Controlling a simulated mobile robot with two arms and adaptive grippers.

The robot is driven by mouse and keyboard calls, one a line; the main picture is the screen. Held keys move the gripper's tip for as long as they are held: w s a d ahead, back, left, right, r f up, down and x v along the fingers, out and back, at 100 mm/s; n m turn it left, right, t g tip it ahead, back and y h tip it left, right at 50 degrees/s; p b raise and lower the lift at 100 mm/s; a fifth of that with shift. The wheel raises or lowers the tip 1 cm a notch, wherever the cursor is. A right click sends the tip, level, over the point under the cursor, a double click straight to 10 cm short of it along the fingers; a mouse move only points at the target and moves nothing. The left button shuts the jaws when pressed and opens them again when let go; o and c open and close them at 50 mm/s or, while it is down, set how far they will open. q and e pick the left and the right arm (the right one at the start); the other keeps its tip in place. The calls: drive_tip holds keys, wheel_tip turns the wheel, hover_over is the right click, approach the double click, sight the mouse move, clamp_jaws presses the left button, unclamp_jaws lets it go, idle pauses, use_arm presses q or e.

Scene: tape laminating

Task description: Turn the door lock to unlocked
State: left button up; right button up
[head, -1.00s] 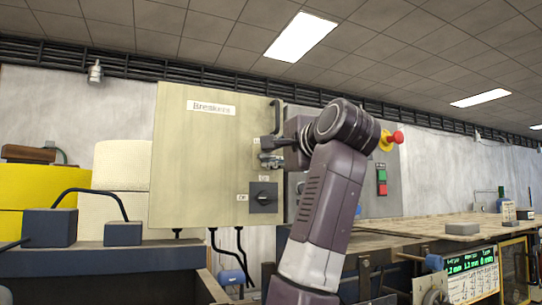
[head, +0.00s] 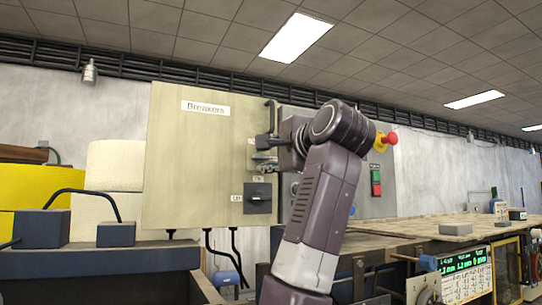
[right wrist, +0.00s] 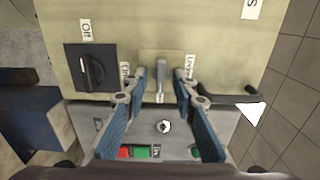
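The breaker cabinet (head: 200,150) is a beige box labelled "Breakers". Its door lock (head: 264,165) is a small metal latch at the door's right edge, partly hidden by my gripper in the head view. In the right wrist view the lock lever (right wrist: 160,90) stands on a plate between two partly readable labels. My right gripper (head: 268,144) is at the lock. In the right wrist view its fingers (right wrist: 160,82) are apart, one on each side of the lever, with visible gaps. My left gripper is not in view.
A black rotary switch (head: 258,198) is below the lock, and a dark door handle (head: 273,112) is above it. A grey panel with a red emergency button (head: 390,138) stands to the right. Yellow and cream rolls (head: 115,165) are at the left.

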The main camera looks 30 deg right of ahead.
drive_tip(key=s, duration=1.2)
drive_tip(key=shift+a, duration=0.35)
drive_tip(key=shift+w, duration=0.1)
